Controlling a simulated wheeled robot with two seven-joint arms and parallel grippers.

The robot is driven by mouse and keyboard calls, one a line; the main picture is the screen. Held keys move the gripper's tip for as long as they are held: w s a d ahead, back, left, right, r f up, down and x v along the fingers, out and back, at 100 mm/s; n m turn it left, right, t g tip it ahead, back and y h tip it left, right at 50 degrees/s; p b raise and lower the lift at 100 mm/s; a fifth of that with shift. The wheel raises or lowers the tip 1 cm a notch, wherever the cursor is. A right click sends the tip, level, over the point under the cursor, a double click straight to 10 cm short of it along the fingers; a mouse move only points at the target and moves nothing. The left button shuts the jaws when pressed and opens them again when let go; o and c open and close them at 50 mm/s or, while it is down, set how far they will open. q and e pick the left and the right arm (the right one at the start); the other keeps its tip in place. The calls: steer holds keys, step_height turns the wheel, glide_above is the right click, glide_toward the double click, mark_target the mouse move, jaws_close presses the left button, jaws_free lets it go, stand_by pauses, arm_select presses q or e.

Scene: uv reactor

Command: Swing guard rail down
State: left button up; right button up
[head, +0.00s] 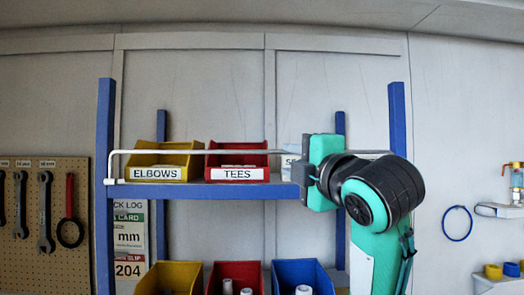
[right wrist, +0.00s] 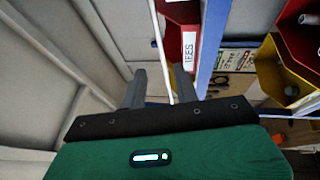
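The guard rail (head: 225,152) is a thin white bar running across the front of the upper shelf, in front of the bins. Its left end bends down to the shelf edge by the left blue post; its right part is partly hidden by my right arm. My right gripper (head: 304,173) is at the right part of the rail. In the right wrist view, the rail (right wrist: 158,40) passes between the two spread fingers of my right gripper (right wrist: 160,78), nearer one finger; contact cannot be made out. My left gripper is in neither view.
The blue shelf rack (head: 105,130) holds a yellow ELBOWS bin (head: 157,174), a red TEES bin (head: 237,174) and a partly hidden third bin. Several more bins, including a blue one (head: 302,272), stand below. A tool pegboard (head: 30,250) is at the left.

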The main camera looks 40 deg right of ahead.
mark_target(266, 153)
steer(key=p+x, duration=0.5)
steer(key=x, duration=0.7)
steer(key=shift+w, duration=0.15)
steer(key=shift+w+p, duration=0.3)
steer(key=shift+w, duration=0.15)
steer(key=shift+f, duration=0.1)
jaws_close()
